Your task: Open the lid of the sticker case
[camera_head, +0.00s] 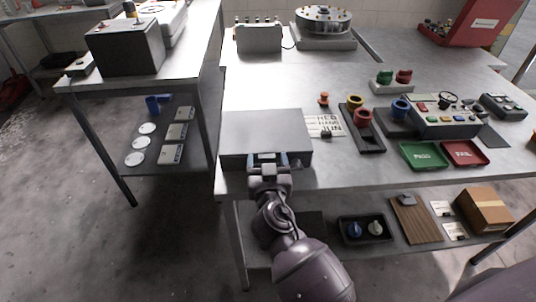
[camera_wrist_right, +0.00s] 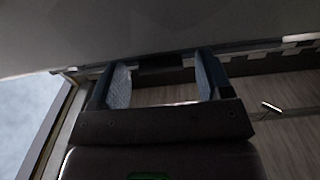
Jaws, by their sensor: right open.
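The sticker case is a flat grey box (camera_head: 265,130) at the front left of the main table, with its lid down. My right gripper (camera_head: 268,160) is at the middle of the case's front edge, with its arm coming up from below. In the right wrist view, the right gripper (camera_wrist_right: 163,82) has its two fingers apart, with nothing held between them. The fingertips are close against the case's grey underside or edge (camera_wrist_right: 150,35); I cannot tell if they touch. The gripper hides part of the case's front. My left gripper is not in view.
A printed card (camera_head: 322,125) lies right of the case. Farther right are a dark tray with coloured rings (camera_head: 364,138), a green tray (camera_head: 424,155), a red tray (camera_head: 466,153) and a control box (camera_head: 445,126). A lower shelf holds a cardboard box (camera_head: 484,209).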

